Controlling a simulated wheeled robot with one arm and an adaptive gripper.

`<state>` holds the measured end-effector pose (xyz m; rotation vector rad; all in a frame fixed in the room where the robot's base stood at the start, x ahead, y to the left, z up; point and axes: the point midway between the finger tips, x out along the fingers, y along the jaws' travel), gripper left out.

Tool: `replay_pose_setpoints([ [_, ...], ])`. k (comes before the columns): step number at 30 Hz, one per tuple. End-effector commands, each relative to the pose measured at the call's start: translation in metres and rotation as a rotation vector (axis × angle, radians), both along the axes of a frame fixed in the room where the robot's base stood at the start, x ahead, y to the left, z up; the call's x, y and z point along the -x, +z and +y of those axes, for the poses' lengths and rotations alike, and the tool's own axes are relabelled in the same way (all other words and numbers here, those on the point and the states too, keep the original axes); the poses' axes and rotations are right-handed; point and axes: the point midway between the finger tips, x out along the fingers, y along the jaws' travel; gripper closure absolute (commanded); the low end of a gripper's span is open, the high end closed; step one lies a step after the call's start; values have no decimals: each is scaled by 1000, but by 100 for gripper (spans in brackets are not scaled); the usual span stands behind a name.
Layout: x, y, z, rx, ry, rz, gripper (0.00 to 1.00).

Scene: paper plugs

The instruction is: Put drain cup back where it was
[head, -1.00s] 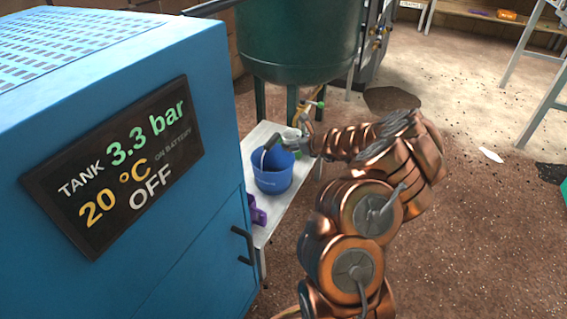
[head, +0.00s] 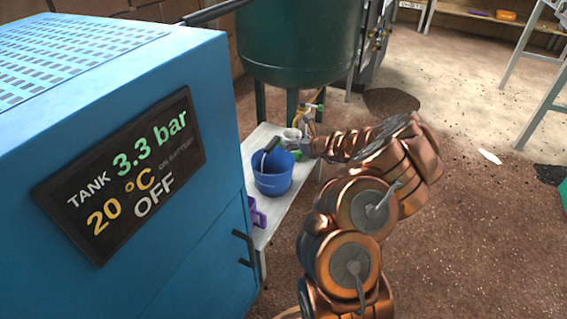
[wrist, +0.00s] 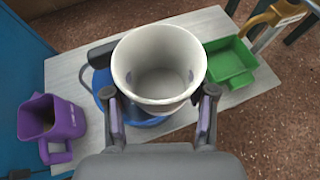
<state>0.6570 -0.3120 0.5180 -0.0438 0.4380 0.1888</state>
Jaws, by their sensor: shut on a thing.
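The drain cup, a white round cup (wrist: 160,60), is between the two fingers of my gripper (wrist: 160,93) in the wrist view. The fingers are shut on its sides, and its open mouth faces the camera. Its inside looks empty. In the head view the cup (head: 291,134) shows small and pale beside my gripper (head: 307,142), behind the blue bucket. The blue bucket (head: 272,178) stands on the pale bench. In the wrist view the cup hides most of the bucket (wrist: 100,82). I cannot tell how far the cup is above the bench.
The narrow pale bench (wrist: 65,75) also holds a purple jug (wrist: 60,118) and a green tray (wrist: 230,62). A yellow-handled tool (wrist: 270,18) is beside the tray. The green tank (head: 295,45) stands behind the bench, and the blue cabinet (head: 215,215) borders it on the left.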

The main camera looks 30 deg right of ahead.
Motion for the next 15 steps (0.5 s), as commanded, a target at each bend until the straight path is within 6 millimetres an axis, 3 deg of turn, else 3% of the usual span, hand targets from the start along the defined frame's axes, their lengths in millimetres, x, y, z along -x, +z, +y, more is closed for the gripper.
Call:
replay_pose_setpoints([
  [6,0,21,0,0,0,0,78],
  [15,0,21,0,0,0,0,78],
])
